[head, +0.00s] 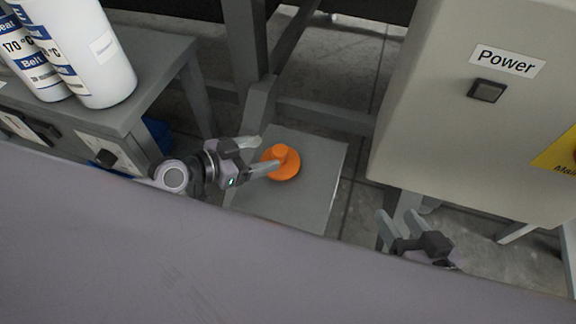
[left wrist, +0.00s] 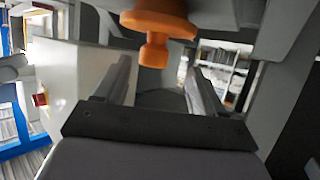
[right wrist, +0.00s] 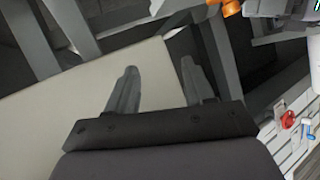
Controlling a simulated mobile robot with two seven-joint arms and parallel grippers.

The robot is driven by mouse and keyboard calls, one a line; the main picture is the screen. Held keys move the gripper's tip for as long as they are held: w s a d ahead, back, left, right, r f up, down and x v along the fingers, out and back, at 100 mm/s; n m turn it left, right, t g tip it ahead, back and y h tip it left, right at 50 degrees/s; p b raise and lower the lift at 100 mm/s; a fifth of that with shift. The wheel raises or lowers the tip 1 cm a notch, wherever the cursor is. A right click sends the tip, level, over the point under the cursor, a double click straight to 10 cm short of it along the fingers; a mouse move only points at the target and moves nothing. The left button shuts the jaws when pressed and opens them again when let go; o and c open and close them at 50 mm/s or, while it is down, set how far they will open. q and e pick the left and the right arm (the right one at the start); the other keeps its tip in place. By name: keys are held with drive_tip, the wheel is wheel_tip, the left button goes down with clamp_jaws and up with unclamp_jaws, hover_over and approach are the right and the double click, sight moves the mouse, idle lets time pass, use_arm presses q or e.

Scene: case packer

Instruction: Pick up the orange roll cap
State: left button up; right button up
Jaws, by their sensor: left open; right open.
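The orange roll cap (head: 282,162) sits on a small grey platform (head: 312,204) in the head view. It has a round flange and a narrower knob. My left gripper (head: 258,156) is open, with its fingertips close to the cap's left side; I cannot tell whether they touch it. In the left wrist view the cap (left wrist: 156,30) shows just beyond and between the open fingers (left wrist: 160,78). My right gripper (head: 402,222) is open and empty, apart from the cap, below the power box. The right wrist view shows its spread fingers (right wrist: 160,80).
A grey power box (head: 470,130) stands on the right. White bottles (head: 88,55) stand on a grey bench (head: 150,75) at the left. Grey frame posts (head: 245,45) rise behind the platform. The platform's front part is clear.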

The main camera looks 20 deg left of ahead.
sight(286, 151)
use_arm(q)
drive_tip(key=shift+x, duration=1)
drive_tip(key=shift+s+d+b+x, duration=0.15)
drive_tip(key=shift+b+x, duration=0.2)
drive_tip(key=shift+x, duration=0.95)
drive_tip(key=shift+s+d+b+x, duration=0.15)
drive_tip(key=shift+b+x, duration=0.2)
drive_tip(key=shift+x, duration=0.95)
drive_tip(key=c, duration=1.2)
